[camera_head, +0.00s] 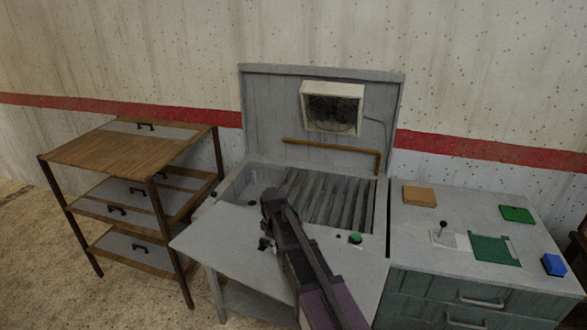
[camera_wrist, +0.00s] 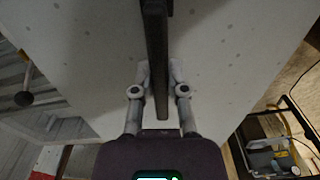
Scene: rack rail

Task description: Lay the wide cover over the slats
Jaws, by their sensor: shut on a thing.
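The slats (camera_head: 335,202) lie in a row in the recess of the grey bench and are largely uncovered. A wide pale panel, apparently the cover (camera_head: 215,243), lies in front of them, towards me, and overlaps the bench front. In the wrist view the pale speckled cover (camera_wrist: 90,60) fills most of the picture. My gripper (camera_wrist: 160,90) is shut on a black bar, apparently the cover's handle (camera_wrist: 156,45). In the head view my gripper (camera_head: 266,242) is over the cover, partly hidden by my arm. Whether the cover touches the bench is unclear.
A fan box (camera_head: 333,107) hangs on the upright back panel, above a brown bar (camera_head: 335,153). A wooden rack (camera_head: 120,150) with handled grey panels stands left. A cabinet (camera_head: 470,250) with small blocks stands right.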

